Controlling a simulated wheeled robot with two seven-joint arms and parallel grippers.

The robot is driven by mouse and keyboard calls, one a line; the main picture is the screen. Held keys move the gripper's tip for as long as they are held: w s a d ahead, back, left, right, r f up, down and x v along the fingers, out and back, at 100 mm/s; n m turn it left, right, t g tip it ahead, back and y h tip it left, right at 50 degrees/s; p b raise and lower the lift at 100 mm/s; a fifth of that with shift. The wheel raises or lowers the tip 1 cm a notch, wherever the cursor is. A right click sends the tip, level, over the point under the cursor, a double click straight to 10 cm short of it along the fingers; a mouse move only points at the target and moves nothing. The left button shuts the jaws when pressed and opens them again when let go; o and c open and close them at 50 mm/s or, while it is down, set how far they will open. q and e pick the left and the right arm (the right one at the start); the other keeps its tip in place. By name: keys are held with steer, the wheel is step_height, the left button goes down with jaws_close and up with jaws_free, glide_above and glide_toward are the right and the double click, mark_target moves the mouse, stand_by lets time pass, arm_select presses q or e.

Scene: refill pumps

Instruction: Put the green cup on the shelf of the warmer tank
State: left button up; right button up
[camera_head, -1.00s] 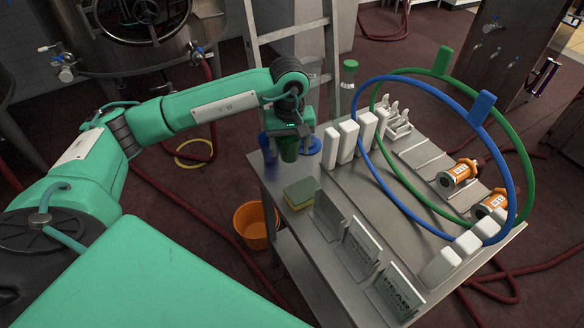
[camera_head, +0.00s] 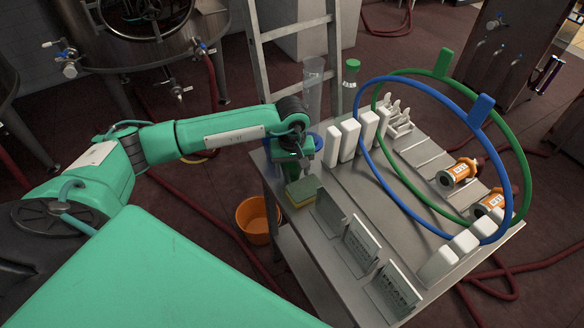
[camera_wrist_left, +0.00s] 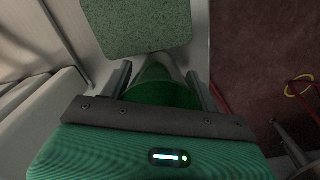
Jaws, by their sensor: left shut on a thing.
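My left gripper (camera_head: 297,165) is at the far left corner of the metal table, just behind the sponge. In the left wrist view it is shut on the green cup (camera_wrist_left: 160,92), which sits between the two fingers (camera_wrist_left: 163,88). In the head view the cup is mostly hidden by the gripper and wrist. I cannot tell whether it touches the table. A large steel tank (camera_head: 120,55) stands at the back left; I cannot tell whether it is the warmer tank, and no shelf on it is clear. My right gripper is not in view.
A green and yellow sponge (camera_head: 302,192) lies close in front of the gripper; it also shows in the left wrist view (camera_wrist_left: 137,27). White blocks (camera_head: 349,139), upright plates (camera_head: 362,243) and large blue and green hoops (camera_head: 362,150) crowd the metal table (camera_head: 330,276). An orange bucket (camera_head: 256,218) stands beside it.

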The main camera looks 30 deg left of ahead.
arm_select(q)
steer(key=shift+f, duration=0.15)
steer(key=o, duration=0.6)
steer(key=shift+o, duration=0.3)
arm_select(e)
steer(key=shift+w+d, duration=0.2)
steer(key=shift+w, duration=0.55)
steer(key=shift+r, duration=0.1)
